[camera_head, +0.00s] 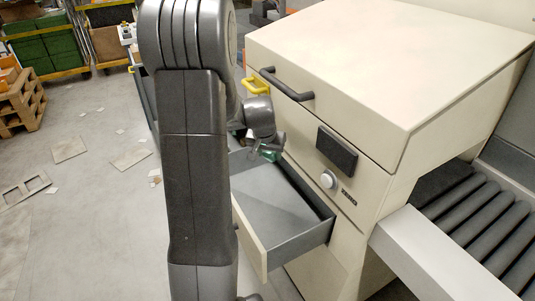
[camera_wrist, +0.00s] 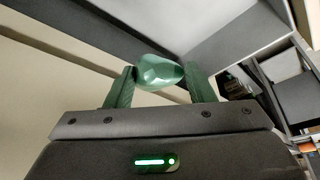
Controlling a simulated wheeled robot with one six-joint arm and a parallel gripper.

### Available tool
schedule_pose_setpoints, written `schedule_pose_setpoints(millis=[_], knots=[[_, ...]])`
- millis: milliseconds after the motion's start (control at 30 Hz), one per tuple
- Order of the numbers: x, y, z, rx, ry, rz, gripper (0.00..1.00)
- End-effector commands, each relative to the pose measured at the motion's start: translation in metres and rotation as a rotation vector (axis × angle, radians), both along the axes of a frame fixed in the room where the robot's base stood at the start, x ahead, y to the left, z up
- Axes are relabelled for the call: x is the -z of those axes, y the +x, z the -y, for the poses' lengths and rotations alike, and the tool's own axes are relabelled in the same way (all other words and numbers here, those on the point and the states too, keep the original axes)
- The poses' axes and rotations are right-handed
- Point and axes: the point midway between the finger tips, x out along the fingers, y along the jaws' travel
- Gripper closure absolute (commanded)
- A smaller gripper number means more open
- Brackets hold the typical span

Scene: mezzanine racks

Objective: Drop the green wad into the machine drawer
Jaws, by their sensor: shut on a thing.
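The green wad (camera_wrist: 160,72) is a small faceted lump between the two green fingers of my gripper (camera_wrist: 163,80) in the wrist view. In the head view my gripper (camera_head: 268,152) is above the back part of the open machine drawer (camera_head: 300,240), near the machine's front. The wad shows there only as a small green patch (camera_head: 271,155). The drawer is pulled out, grey inside, and its visible floor is bare. My arm hides the drawer's left part.
The beige machine (camera_head: 380,70) has a dark handle (camera_head: 287,86) and a yellow handle (camera_head: 256,84) above the drawer. A roller conveyor (camera_head: 480,215) stands at the right. Wooden pallets (camera_head: 22,103) and flat pieces (camera_head: 68,150) lie on the floor at left.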

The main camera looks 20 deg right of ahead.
Motion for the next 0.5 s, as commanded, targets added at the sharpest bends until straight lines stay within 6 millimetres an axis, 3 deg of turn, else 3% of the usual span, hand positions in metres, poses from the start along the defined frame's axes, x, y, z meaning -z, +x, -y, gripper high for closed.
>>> schedule_pose_setpoints(millis=[500], knots=[[0.055, 0.000, -0.001, -0.002, 0.001, -0.001, 0.79]])
